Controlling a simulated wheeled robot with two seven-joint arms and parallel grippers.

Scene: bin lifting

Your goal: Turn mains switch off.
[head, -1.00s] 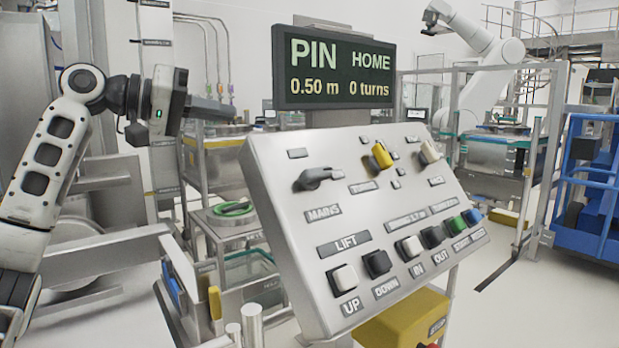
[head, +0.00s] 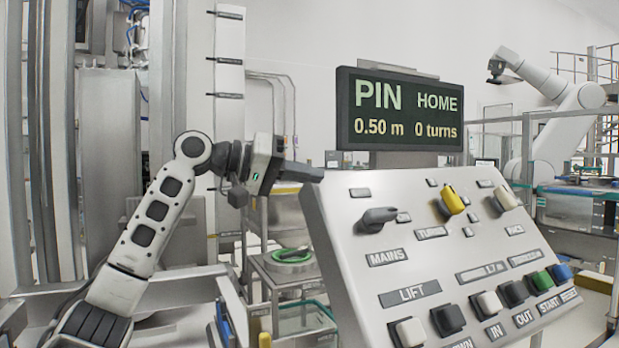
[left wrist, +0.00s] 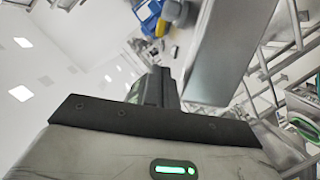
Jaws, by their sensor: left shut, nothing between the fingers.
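The mains switch (head: 377,219) is a dark grey rotary handle at the upper left of the sloped grey control panel (head: 345,262), above the label MAINS (head: 387,257). Its handle lies roughly sideways. My left gripper (head: 318,174) is shut and empty, pointing right at the panel's upper left edge, to the left of and above the switch, apart from it. In the left wrist view the shut fingers (left wrist: 158,88) show with the grey panel side to their right; the switch is not seen there. My right gripper is not in view.
A display (head: 405,112) above the panel reads PIN, HOME, 0.50 m, 0 turns. A yellow knob (head: 451,201) and a pale knob (head: 505,199) sit right of the switch. Several push buttons, including LIFT buttons (head: 408,332), line the lower panel. A stand with a green ring (head: 291,257) is left of it.

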